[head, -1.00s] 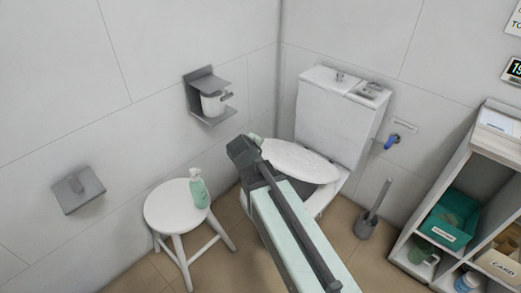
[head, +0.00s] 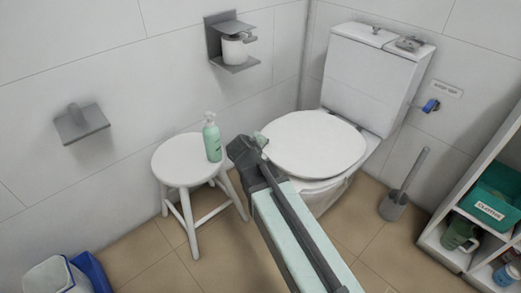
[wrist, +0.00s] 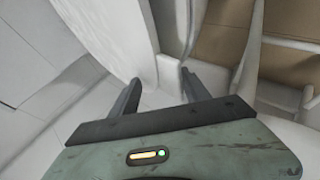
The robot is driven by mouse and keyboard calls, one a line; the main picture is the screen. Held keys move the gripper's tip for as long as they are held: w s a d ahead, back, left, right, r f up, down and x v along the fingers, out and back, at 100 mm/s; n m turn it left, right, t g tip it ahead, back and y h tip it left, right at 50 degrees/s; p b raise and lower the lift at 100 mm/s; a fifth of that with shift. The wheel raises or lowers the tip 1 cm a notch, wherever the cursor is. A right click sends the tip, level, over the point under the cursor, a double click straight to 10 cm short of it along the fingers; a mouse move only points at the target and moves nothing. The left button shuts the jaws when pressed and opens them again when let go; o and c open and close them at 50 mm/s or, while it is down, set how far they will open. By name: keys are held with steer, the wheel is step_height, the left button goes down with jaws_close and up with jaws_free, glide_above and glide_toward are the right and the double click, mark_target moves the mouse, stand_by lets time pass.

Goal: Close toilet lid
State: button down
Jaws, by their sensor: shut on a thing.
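The toilet has a white lid (head: 315,145) that lies low and nearly flat over the bowl (head: 325,190). The lid's rear edge is by the white tank (head: 365,80). My gripper (head: 262,141) is at the left edge of the lid, touching it. In the wrist view, my gripper (wrist: 160,82) has a white edge (wrist: 168,72) between its two dark fingers, and it is shut on the lid. My arm covers part of the bowl's left side. Whether the lid rests fully on the seat cannot be told.
A white stool (head: 185,162) with a green pump bottle (head: 211,138) stands close left of my gripper. A toilet brush (head: 397,200) stands right of the bowl. A shelf (head: 440,240) is at the right edge. A paper holder (head: 232,45) is on the wall.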

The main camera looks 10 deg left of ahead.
steer(key=shift+w+d, duration=0.15)
steer(key=shift+w, duration=0.05)
steer(key=c, duration=1.2)
jaws_free()
steer(key=shift+f, duration=0.1)
steer(key=c, duration=0.4)
steer(key=shift+o, duration=0.2)
steer(key=p+v, duration=0.5)
steer(key=v, duration=0.2)
steer(key=shift+s, duration=0.35)
